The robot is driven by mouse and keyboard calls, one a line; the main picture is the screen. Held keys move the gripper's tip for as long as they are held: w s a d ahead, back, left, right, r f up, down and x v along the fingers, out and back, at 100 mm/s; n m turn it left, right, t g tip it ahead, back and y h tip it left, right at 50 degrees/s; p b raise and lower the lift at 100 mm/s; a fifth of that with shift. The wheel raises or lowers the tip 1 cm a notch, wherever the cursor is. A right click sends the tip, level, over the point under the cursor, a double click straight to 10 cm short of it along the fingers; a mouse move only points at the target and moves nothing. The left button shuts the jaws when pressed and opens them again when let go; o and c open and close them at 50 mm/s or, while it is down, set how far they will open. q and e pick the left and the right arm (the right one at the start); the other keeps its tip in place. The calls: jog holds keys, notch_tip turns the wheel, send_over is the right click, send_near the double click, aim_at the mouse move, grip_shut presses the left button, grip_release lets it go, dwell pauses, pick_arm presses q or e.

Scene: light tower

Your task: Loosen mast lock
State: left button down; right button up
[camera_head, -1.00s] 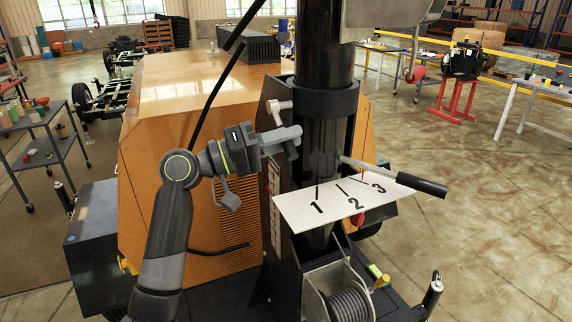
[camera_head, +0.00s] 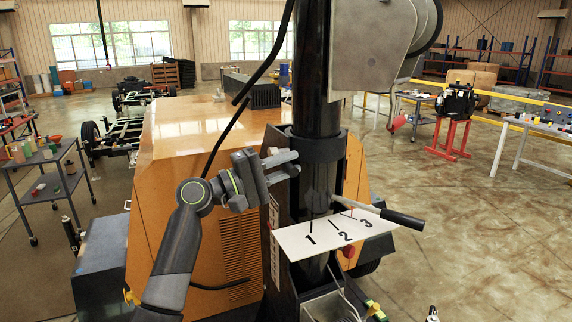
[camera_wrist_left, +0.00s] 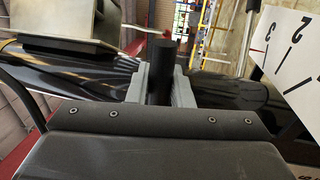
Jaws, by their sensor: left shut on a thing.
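The black mast (camera_head: 316,75) stands upright through a dark collar (camera_head: 318,147) on the orange light tower. My left gripper (camera_head: 291,164) is at the left side of the mast, just below the collar's level. In the left wrist view my left gripper (camera_wrist_left: 162,88) is shut on a short black cylindrical handle (camera_wrist_left: 160,62), which I take as the mast lock's. The handle sits between the two grey fingers. The rest of the lock is hidden behind the gripper in the head view. My right gripper is not in view.
A white plate (camera_head: 290,243) marked 1, 2, 3 juts out below the collar, under a black-handled lever (camera_head: 403,219). A black cable (camera_head: 228,135) hangs beside my left arm. A grey cart (camera_head: 48,188) stands at left. Floor at right is mostly clear.

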pick_arm(q)
jog(key=shift+r, duration=0.15)
jog(key=c, duration=1.3)
grip_release()
jog(key=shift+c, duration=0.2)
jog(key=b+v, duration=0.8)
jog(key=v, duration=0.9)
jog(key=shift+s+a, duration=0.15)
jog(key=shift+s, duration=0.05)
